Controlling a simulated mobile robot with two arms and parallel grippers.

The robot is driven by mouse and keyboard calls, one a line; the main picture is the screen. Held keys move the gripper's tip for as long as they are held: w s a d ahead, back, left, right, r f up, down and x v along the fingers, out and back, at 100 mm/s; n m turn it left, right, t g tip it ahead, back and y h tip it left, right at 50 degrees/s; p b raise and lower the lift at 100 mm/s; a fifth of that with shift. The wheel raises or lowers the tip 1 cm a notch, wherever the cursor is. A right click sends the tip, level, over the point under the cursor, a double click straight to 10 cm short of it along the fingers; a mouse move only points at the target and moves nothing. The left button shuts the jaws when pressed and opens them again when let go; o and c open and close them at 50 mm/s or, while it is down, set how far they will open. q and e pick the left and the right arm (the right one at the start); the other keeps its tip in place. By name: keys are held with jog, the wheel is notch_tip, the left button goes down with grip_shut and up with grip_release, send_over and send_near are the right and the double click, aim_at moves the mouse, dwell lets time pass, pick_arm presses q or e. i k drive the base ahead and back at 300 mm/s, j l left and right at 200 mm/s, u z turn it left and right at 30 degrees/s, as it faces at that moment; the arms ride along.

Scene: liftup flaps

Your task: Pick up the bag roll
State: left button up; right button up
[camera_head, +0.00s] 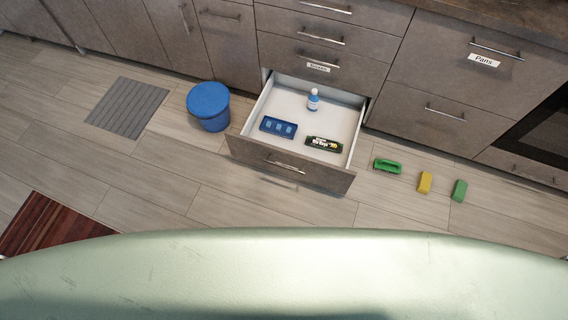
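The bag roll appears to be the dark green and black box with white print (324,144), lying in the open bottom drawer (347,148) near its front right. A blue flat pack (278,127) lies to its left in the same drawer. A small white and blue bottle (313,99) stands near the drawer's back. Neither of my grippers shows in the head view.
A blue lidded bucket (209,106) stands left of the drawer. A green brush (387,166), a yellow sponge (425,182) and a green sponge (459,190) lie on the floor to the right. A grey mat (128,107) and a red-brown rug (50,226) lie left. A pale green surface fills the bottom.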

aim_at(320, 142)
jog(key=z, duration=0.6)
jog(key=i+j+z, duration=0.1)
jog(key=j+z, duration=0.55)
jog(key=z, duration=0.15)
jog(key=j+z, duration=0.75)
